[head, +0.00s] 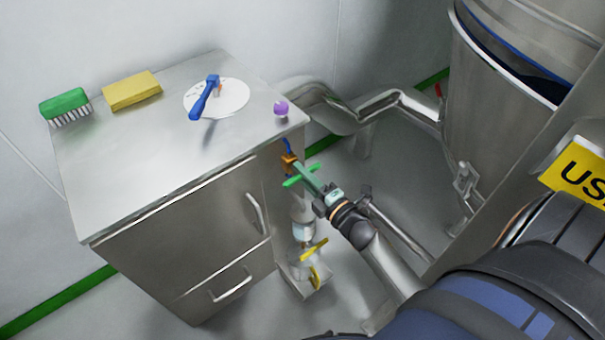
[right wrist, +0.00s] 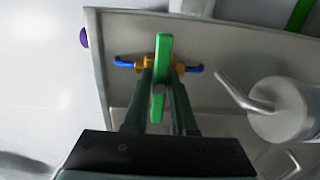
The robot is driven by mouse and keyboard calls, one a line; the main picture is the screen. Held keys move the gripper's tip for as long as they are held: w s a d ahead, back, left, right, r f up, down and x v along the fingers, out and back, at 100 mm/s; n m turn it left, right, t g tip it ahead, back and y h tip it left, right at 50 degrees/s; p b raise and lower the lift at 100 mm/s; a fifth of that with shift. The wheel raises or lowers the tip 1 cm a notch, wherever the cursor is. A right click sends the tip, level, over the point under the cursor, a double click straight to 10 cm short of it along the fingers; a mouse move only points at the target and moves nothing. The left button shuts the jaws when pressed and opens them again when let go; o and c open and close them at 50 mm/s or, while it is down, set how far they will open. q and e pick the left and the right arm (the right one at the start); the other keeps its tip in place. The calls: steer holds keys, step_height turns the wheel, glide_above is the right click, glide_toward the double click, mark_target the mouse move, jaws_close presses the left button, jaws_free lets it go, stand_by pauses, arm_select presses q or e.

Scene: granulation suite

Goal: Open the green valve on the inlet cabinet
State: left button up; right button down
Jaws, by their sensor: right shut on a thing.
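The inlet cabinet (head: 150,210) is a steel box on the left in the head view. The green valve handle (head: 292,182) sits on a brass valve body (head: 288,161) at the cabinet's right side, with a blue pipe (head: 287,145) above it. My right gripper (head: 308,180) reaches it from the lower right and is shut on the green handle. In the right wrist view the handle (right wrist: 164,52) lies between my two fingers (right wrist: 160,95), in front of the brass body (right wrist: 148,63) with blue pipe ends on both sides. The fingers hide part of it. My left gripper is not in view.
A yellow-handled fitting (head: 314,250) stands below the valve. Steel pipes (head: 385,103) and a large vessel (head: 470,90) are to the right.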

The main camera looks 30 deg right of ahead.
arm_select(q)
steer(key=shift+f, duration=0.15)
arm_select(e)
steer(key=shift+f+n+b, duration=0.1)
steer(key=shift+n+b, duration=0.4)
steer(key=shift+n, duration=0.6)
steer(key=n+b, duration=0.1)
steer(key=n, duration=0.1)
steer(key=shift+n, duration=0.3)
steer(key=n+b, duration=0.1)
steer(key=n, duration=0.1)
steer(key=shift+n, duration=0.4)
steer(key=n+b, duration=0.2)
steer(key=n, duration=0.2)
steer(key=shift+n, duration=0.3)
steer(key=n+b, duration=0.2)
steer(key=n, duration=0.3)
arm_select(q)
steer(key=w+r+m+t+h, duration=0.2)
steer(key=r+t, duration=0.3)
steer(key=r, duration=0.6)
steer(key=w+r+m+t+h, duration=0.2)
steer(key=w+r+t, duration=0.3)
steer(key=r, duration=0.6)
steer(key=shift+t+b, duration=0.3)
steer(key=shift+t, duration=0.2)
arm_select(e)
steer(key=shift+n, duration=0.4)
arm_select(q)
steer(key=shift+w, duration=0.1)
